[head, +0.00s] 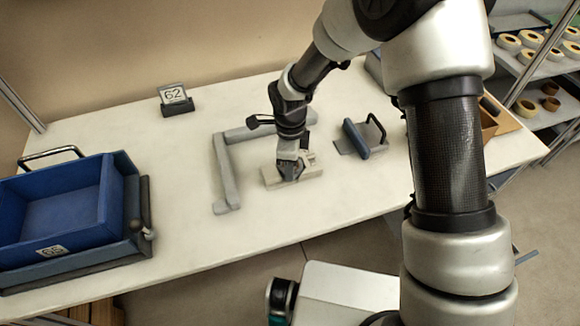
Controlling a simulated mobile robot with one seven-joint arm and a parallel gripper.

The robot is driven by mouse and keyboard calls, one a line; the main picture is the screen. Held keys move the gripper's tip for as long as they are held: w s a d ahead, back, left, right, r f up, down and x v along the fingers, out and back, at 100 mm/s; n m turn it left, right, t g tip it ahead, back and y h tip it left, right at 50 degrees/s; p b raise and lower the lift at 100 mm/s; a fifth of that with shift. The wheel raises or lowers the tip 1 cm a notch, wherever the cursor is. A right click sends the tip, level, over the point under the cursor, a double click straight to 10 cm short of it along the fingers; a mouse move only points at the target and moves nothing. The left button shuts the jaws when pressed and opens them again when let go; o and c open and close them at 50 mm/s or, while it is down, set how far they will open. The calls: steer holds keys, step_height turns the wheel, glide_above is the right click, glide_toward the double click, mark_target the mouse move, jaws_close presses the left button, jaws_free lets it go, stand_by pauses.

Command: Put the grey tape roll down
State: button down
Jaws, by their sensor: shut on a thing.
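My gripper (291,172) points down over the middle of the white table. It is shut on a small grey thing, the grey tape roll (286,168), seen mostly edge-on and largely hidden by the fingers. Directly below is a low beige block or holder (312,171) lying on the table. The roll is right at this holder's top; I cannot tell whether it touches it or sits in it.
A grey bracket-shaped frame (226,175) lies left of and behind the holder. A blue-edged tool with a black handle (357,138) lies to the right. A blue bin (118,205) stands at left, a "62" sign (174,95) behind. Shelves at right hold several tape rolls (509,43).

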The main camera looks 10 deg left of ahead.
steer(key=shift+f+b, duration=0.3)
steer(key=shift+b, duration=0.1)
steer(key=c, duration=1.7)
jaws_free()
steer(key=shift+c, duration=0.2)
steer(key=shift+r, duration=0.15)
steer(key=shift+r+p, duration=0.4)
steer(key=shift+p, duration=0.15)
step_height(320, 180, up, 12)
steer(key=shift+b, duration=0.35)
